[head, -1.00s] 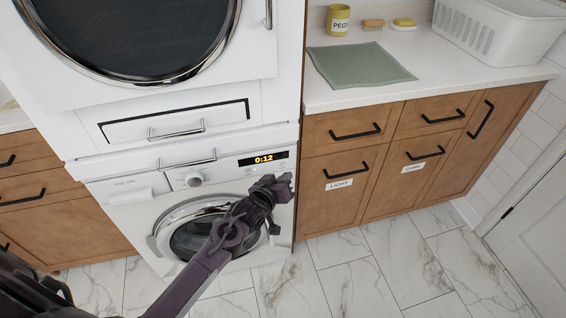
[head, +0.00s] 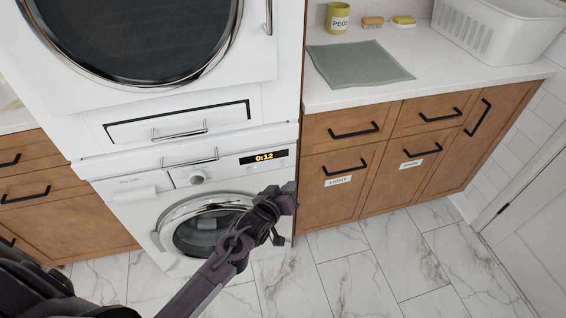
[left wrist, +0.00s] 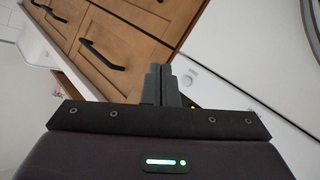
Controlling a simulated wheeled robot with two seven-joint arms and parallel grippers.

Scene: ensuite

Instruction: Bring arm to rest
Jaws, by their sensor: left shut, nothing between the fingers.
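My left arm comes in from the lower left in the head view, and its gripper (head: 287,197) is in front of the lower right of the washing machine (head: 180,205). The left wrist view shows the gripper's fingers (left wrist: 164,84) together, with nothing between them. The gripper looks apart from the machine and the cabinet. The washer door is closed, and its display (head: 264,157) reads 0:12. My right gripper is not in view.
A dryer (head: 262,62) sits above the washer. Right of it are wooden cabinets (head: 345,203) labelled LIGHT and DARK under a white counter (head: 440,70). A green cloth (head: 360,64), a yellow PEGS cup (head: 339,18) and a white basket (head: 490,25) rest on it. The marble floor (head: 390,260) is clear.

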